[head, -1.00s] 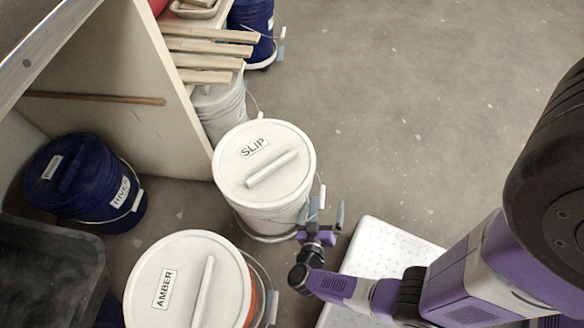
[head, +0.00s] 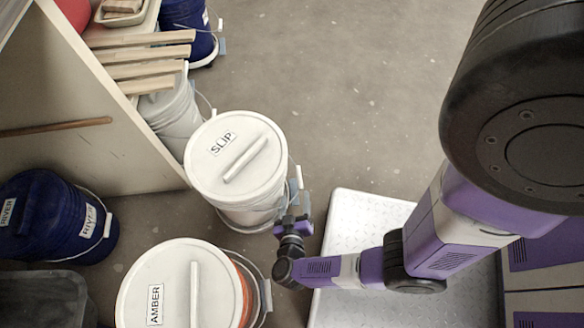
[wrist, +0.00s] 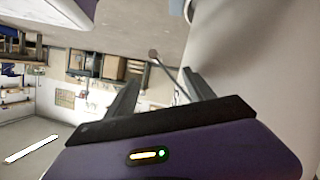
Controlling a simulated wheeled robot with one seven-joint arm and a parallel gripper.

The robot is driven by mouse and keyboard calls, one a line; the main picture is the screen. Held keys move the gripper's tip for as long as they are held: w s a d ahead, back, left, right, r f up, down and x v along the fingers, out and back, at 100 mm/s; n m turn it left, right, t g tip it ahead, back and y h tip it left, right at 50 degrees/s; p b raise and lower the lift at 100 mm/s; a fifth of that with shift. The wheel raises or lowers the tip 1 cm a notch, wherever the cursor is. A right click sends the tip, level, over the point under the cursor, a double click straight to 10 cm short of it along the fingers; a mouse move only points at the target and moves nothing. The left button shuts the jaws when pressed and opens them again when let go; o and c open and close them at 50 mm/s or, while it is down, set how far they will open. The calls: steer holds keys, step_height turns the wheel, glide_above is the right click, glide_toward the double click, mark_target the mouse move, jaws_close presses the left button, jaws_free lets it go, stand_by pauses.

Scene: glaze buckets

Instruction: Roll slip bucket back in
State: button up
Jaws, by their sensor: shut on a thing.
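The slip bucket (head: 237,157) is white, with a lid marked SLIP, and stands upright on the floor just outside the shelf unit's end panel in the head view. My gripper (head: 298,187) is at its right side, shut on its wire bail handle. In the wrist view my gripper's fingers (wrist: 160,95) flank the thin wire handle (wrist: 168,78), beside the pale bucket wall (wrist: 255,65). The exact grip is too small to make out. What the bucket stands on is hidden.
The amber bucket (head: 178,290) stands close in front of the slip bucket. A blue river bucket (head: 45,215) sits in the bay at left. A grey bucket (head: 172,115) stands behind, beneath wooden slats (head: 150,55). A white textured platform (head: 345,215) lies right. Open floor (head: 340,90) extends behind.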

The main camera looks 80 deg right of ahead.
steer(key=s+a+b, duration=0.1)
steer(key=s+a, duration=0.1)
steer(key=a, duration=0.4)
steer(key=shift+s, duration=0.15)
stand_by(0.4)
steer(key=shift+d+b, duration=0.1)
steer(key=shift+b, duration=0.2)
